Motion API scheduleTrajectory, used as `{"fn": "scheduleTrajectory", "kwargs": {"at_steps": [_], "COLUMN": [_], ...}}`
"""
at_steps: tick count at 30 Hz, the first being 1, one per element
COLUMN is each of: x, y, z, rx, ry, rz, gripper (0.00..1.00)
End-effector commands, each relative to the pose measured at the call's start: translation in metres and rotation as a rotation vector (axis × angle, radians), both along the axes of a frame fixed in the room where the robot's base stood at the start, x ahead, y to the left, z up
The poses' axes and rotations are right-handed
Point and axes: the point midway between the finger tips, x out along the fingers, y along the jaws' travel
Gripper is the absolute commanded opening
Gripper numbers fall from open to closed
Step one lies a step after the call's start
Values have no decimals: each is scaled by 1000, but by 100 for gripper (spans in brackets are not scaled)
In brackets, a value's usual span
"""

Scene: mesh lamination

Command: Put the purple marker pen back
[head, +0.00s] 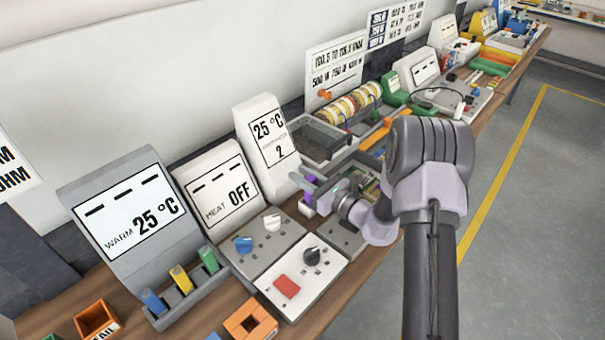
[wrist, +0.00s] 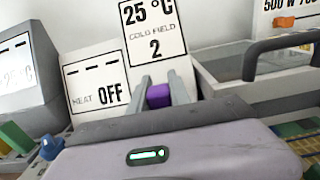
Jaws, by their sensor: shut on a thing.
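The purple marker pen (head: 309,210) shows as a small purple piece at my gripper (head: 308,182), in front of the white "25 °C / 2" display. In the wrist view, the purple end of the pen (wrist: 158,95) sits between the two grey fingers of my gripper (wrist: 160,92), which is shut on it. The rest of the pen is hidden by the gripper. Blue (head: 153,301), yellow (head: 181,279) and green (head: 208,259) marker-like pieces stand in a row in a grey rack (head: 190,304) before the "WARM 25 °C" display, left of my gripper.
A panel with a blue and a white knob (head: 262,248) and a panel with a black knob and red button (head: 300,278) lie between the rack and my gripper. Orange boxes (head: 97,319) stand near the front. A grey open bin (head: 318,140) is behind my gripper.

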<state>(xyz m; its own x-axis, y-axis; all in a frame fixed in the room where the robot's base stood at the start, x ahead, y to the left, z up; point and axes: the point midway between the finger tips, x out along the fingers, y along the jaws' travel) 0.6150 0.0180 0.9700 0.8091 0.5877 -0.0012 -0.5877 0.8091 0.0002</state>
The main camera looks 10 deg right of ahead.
Motion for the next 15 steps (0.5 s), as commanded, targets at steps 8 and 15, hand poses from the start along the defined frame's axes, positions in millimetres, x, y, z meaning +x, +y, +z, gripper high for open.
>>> {"fn": "scheduleTrajectory", "kwargs": {"at_steps": [8, 15], "x": [0, 0], "y": [0, 0], "z": [-15, -14], "rx": [0, 0], "ry": [-1, -1], "rz": [0, 0], "gripper": [0, 39]}}
